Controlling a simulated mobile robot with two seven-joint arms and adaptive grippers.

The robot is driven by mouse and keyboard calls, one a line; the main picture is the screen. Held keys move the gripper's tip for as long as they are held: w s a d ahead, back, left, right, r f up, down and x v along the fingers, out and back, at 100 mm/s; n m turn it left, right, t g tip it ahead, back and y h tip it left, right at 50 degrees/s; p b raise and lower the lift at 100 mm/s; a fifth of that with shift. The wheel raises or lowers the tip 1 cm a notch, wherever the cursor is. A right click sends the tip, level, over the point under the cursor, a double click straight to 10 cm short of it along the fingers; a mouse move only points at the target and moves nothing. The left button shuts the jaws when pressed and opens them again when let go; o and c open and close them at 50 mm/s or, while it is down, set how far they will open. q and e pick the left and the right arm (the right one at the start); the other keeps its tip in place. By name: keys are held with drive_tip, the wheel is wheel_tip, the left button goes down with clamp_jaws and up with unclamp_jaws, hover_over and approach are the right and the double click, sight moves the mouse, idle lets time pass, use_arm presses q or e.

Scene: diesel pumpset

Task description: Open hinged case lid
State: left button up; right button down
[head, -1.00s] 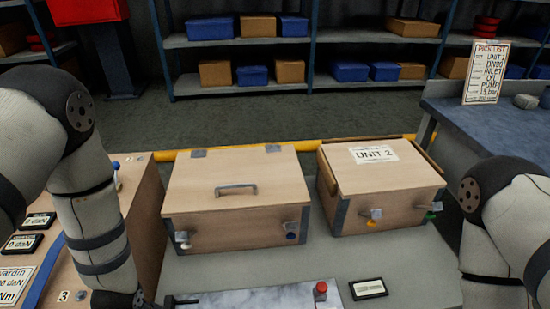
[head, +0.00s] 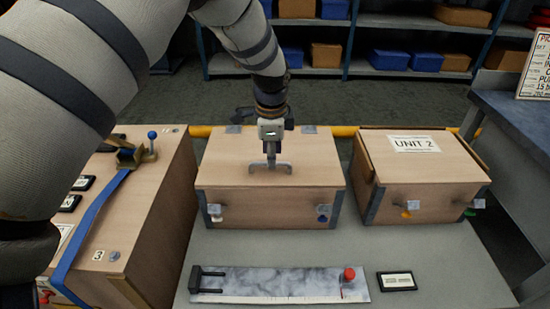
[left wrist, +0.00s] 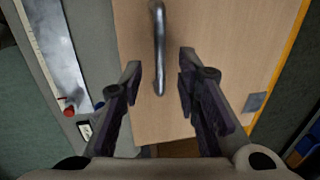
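The plain wooden case (head: 250,207) stands on the grey bench with its lid (head: 225,172) closed. A metal bar handle (head: 284,170) is on the lid, and it also shows in the left wrist view (left wrist: 159,45). My left gripper (head: 271,151) points down above the handle. In the left wrist view its two fingers (left wrist: 161,68) are apart, with the handle between them in the picture. Whether they touch it I cannot tell. Hinges (head: 310,129) sit at the lid's back edge. Latches (head: 215,212) are on the front. My right gripper is out of view.
A second wooden case marked UNIT 2 (head: 447,170) stands close on the right. A wooden box with a blue strap (head: 90,220) is on the left. A marble-patterned plate (head: 270,282) with a red knob (head: 349,274) lies in front.

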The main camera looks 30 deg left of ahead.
use_arm(q)
drive_tip(key=shift+w+a+f, duration=0.1)
drive_tip(key=shift+w+f, duration=0.1)
drive_tip(key=shift+f, duration=0.75)
clamp_jaws()
drive_tip(key=shift+r, duration=0.1)
